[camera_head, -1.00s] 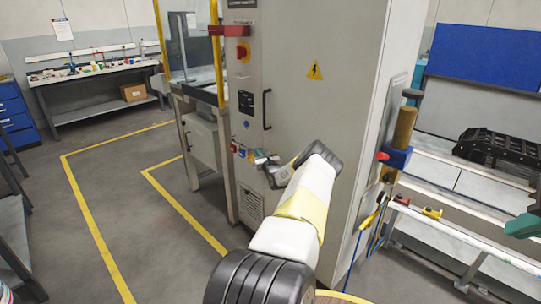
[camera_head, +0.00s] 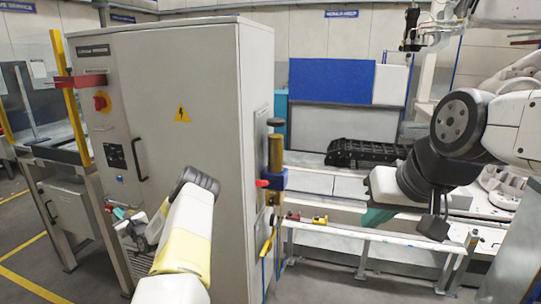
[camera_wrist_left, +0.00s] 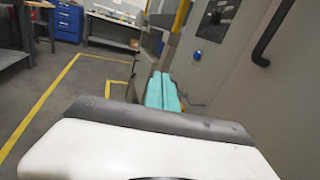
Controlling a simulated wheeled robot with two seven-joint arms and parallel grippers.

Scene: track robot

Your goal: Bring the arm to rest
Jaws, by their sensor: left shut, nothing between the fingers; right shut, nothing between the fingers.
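My left arm comes in from the bottom of the head view, white with a yellow band. Its gripper (camera_head: 120,213) is low in front of the grey cabinet; I cannot tell whether it touches. The left wrist view shows its two teal fingers (camera_wrist_left: 163,92) together, with nothing between them. My right arm comes in from the right of the head view and is bent. Its teal gripper (camera_head: 376,216) points down and left, above the white rail of the bench. It looks shut and empty, with its base partly hidden by the arm.
The grey cabinet (camera_head: 175,110) stands close beside my left arm. A long bench (camera_head: 315,180) with a black frame (camera_head: 365,152) runs at the back right, near my right gripper. A yellow-lined floor (camera_wrist_left: 75,85) lies open to the left.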

